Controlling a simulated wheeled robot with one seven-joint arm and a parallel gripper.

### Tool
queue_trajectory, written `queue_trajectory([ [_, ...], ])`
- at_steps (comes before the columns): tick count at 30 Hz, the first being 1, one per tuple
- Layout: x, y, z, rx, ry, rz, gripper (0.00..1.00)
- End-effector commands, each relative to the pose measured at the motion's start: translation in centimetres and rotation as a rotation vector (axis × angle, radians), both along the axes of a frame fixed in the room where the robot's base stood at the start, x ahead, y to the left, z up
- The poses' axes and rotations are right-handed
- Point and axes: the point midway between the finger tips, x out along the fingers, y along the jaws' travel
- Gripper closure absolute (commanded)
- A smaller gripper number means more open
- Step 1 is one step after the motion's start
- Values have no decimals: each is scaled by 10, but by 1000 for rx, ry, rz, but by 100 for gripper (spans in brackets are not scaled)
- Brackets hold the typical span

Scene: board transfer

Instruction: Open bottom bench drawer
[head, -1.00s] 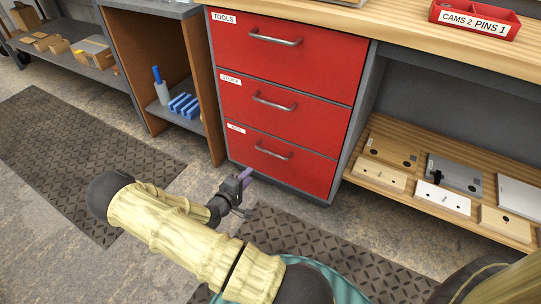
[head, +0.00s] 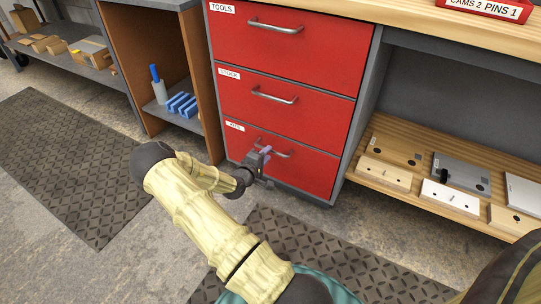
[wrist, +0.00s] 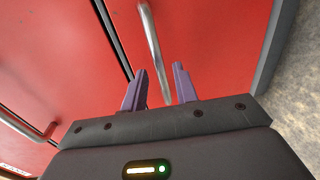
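The bottom bench drawer (head: 313,172), red and labelled KITS, is shut in the red drawer stack. Its curved metal handle (head: 284,155) is partly hidden by my gripper in the head view. My gripper (head: 265,152) is at this drawer's front, at the left part of the handle. In the wrist view, the two purple fingers of my gripper (wrist: 160,69) are apart. The metal handle (wrist: 151,38) runs down into the gap between them, with space visible beside it. I cannot tell whether either finger touches it.
The stock drawer (head: 285,113) and tools drawer (head: 290,50) above are shut. An open cubby with blue blocks (head: 183,104) is on the left. A low wooden shelf (head: 393,200) with plates is on the right. Dark mats (head: 75,165) lie on the floor.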

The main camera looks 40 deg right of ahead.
Motion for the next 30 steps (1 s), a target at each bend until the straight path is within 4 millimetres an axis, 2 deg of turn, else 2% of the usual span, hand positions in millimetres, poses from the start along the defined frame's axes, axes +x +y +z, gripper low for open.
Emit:
queue_trajectory([
  [1,3,-9,-6,0,-3,-3,71],
  [6,11,-28,-8,1,-2,-1,71],
  [17,14,-33,-7,0,0,0,71],
  [21,14,-33,-7,0,0,0,96],
  [22,14,-33,-7,0,0,0,100],
  [30,13,-33,-7,1,1,-1,100],
])
